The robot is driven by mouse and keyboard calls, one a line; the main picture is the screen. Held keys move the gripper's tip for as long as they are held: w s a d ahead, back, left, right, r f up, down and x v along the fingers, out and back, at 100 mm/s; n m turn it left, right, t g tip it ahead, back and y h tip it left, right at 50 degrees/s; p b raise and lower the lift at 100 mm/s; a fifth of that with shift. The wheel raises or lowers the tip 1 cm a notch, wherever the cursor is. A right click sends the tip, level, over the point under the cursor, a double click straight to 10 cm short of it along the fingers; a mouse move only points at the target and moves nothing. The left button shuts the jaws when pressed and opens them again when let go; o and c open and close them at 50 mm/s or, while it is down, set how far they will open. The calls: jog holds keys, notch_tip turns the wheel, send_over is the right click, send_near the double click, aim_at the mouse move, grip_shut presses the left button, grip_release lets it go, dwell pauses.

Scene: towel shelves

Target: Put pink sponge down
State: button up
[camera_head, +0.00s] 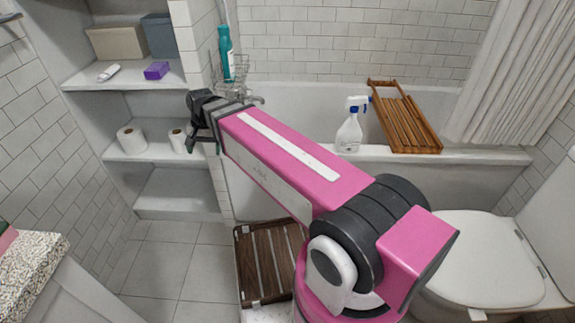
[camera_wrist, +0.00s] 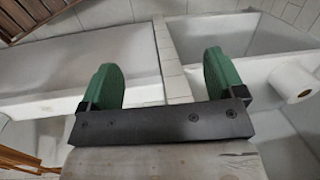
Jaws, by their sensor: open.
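My gripper (camera_head: 204,143) is open in front of the tiled wall end between the shelves and the bathtub. The wrist view shows its two green fingers (camera_wrist: 162,76) apart, with nothing between them. I cannot make out a clear pink sponge in either view. A small pink patch (camera_head: 6,239) shows at the far left edge, by the speckled counter, cut off by the frame; I cannot tell what it is. A purple block (camera_head: 156,70) lies on the upper shelf (camera_head: 92,82), well apart from my gripper.
Toilet rolls (camera_head: 132,140) stand on the middle shelf; one also shows in the wrist view (camera_wrist: 291,82). A spray bottle (camera_head: 349,132) and wooden rack (camera_head: 408,122) rest on the bathtub rim (camera_head: 375,153). A slatted wooden mat (camera_head: 268,265) is below. The lower shelf (camera_head: 178,192) is empty.

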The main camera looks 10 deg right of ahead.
jog(key=d+f, duration=0.4)
jog(key=d, duration=0.5)
jog(key=d+f+n+h, duration=0.1)
jog(key=d+f, duration=0.3)
jog(key=d, duration=0.6)
jog(key=s+d+f, duration=0.1)
jog(key=d+f, duration=0.3)
jog(key=d, duration=0.6)
jog(key=shift+d+f+n+t+h, duration=0.25)
jog(key=shift+f+n+t+h, duration=0.05)
jog(key=shift+n+t, duration=0.1)
